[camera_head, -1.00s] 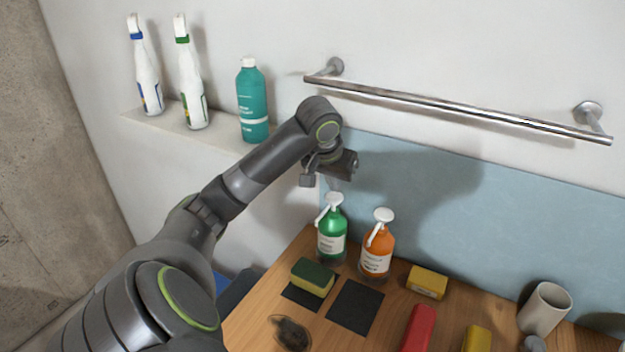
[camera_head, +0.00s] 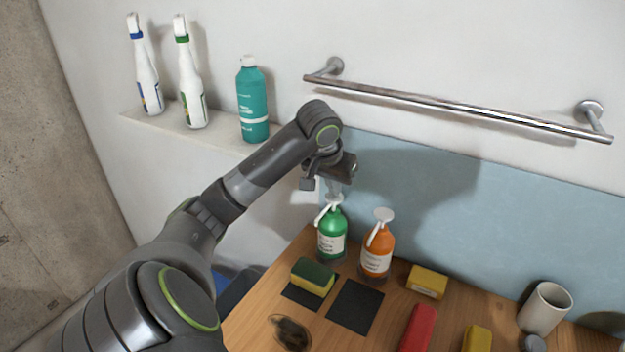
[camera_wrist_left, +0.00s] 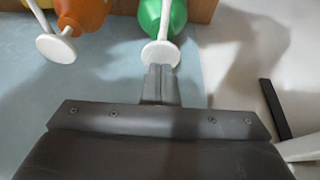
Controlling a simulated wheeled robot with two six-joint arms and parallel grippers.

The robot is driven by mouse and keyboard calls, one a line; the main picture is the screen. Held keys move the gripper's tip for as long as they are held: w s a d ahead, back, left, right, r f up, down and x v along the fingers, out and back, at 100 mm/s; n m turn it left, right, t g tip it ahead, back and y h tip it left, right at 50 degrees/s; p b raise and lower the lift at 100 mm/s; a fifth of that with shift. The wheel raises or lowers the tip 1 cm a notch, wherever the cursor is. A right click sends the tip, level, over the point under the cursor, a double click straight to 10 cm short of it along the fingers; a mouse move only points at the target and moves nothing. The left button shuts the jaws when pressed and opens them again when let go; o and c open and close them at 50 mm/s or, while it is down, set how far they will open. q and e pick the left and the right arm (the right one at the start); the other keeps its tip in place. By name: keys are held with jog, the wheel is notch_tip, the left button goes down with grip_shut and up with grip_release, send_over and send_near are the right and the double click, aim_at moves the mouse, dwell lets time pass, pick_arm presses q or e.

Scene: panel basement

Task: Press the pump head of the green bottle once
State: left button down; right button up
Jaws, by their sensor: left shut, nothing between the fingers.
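The green bottle (camera_head: 331,240) stands upright on the wooden counter near the blue wall panel. Its white pump head (camera_head: 333,199) is on top, with the spout pointing down-left. My left gripper (camera_head: 334,190) is shut and empty, fingers pointing down at the pump head. In the left wrist view, the closed fingertips (camera_wrist_left: 160,74) overlap the edge of the round white pump head (camera_wrist_left: 160,54), above the green bottle (camera_wrist_left: 162,16). I cannot tell for sure whether they touch. My right gripper is not in view.
An orange pump bottle (camera_head: 377,250) stands close to the right of the green one. A sponge (camera_head: 312,278), a dark square (camera_head: 355,307), a yellow box (camera_head: 427,282) and a mug (camera_head: 545,308) are on the counter (camera_head: 390,325). A metal rail (camera_head: 450,104) is above.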

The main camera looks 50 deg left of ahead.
pick_arm(q)
jog(key=shift+f, duration=1)
jog(key=shift+r, duration=0.1)
jog(key=shift+r+p, duration=1.25)
jog(key=shift+p, duration=0.3)
jog(key=shift+r, duration=0.15)
jog(key=shift+r+p, duration=0.2)
jog(key=shift+p, duration=0.15)
notch_tip(320, 180, up, 5)
jog(key=p, duration=0.7)
jog(key=shift+r+p, duration=0.2)
jog(key=shift+p, duration=0.1)
